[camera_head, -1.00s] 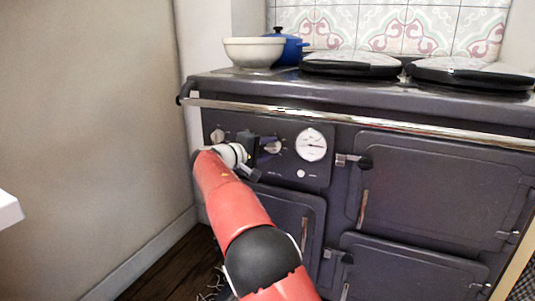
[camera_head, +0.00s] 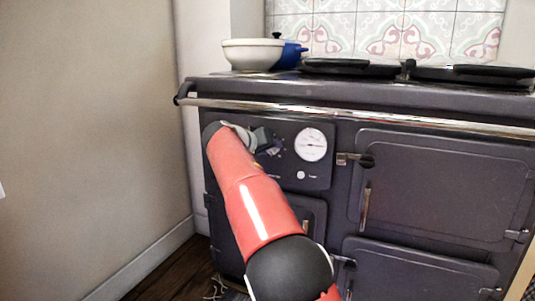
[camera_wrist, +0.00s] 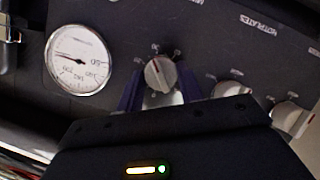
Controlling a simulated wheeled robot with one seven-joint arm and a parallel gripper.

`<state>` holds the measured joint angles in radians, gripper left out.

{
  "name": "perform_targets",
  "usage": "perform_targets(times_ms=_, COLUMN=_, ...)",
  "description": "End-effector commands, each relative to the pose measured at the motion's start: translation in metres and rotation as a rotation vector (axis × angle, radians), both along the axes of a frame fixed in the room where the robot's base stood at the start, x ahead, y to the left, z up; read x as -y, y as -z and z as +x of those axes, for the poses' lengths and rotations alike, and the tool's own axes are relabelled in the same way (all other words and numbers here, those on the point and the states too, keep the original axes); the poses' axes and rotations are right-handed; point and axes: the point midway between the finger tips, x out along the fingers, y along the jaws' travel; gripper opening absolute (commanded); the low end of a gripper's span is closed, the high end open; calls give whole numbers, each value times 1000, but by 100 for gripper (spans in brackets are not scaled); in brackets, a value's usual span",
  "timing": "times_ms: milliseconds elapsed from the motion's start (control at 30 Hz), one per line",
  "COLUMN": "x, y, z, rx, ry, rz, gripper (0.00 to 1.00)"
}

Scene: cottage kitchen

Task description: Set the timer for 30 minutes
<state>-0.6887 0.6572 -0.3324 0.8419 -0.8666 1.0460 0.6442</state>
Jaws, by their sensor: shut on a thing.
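A pale round control knob (camera_wrist: 160,72) with a red pointer line sits on the dark stove panel (camera_head: 318,178), beside a white dial gauge (camera_wrist: 78,60). The gauge also shows in the head view (camera_head: 311,145). My gripper (camera_wrist: 160,82) is shut on this knob, with one purple finger on each side of it. In the head view my gripper (camera_head: 270,144) is at the panel just left of the gauge and hides most of the knob. Small marks around the knob are too small to read, so I cannot tell its setting.
Two more knobs, one (camera_wrist: 231,91) and another (camera_wrist: 291,118), are right of the held knob in the wrist view. A chrome rail (camera_head: 350,117) runs above the panel. Oven doors (camera_head: 440,190) are on the right. A wall (camera_head: 90,120) stands left.

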Motion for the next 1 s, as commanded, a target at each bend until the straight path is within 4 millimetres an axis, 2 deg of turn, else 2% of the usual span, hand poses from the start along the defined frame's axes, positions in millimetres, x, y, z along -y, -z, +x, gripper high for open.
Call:
perform_targets(times_ms=400, x=2, y=2, z=-1, rx=62, ry=2, rz=185, gripper=14)
perform_targets(times_ms=967, x=2, y=3, z=0, rx=70, ry=2, rz=211, gripper=14)
perform_targets(times_ms=1000, x=2, y=3, z=0, rx=70, ry=2, rz=211, gripper=39)
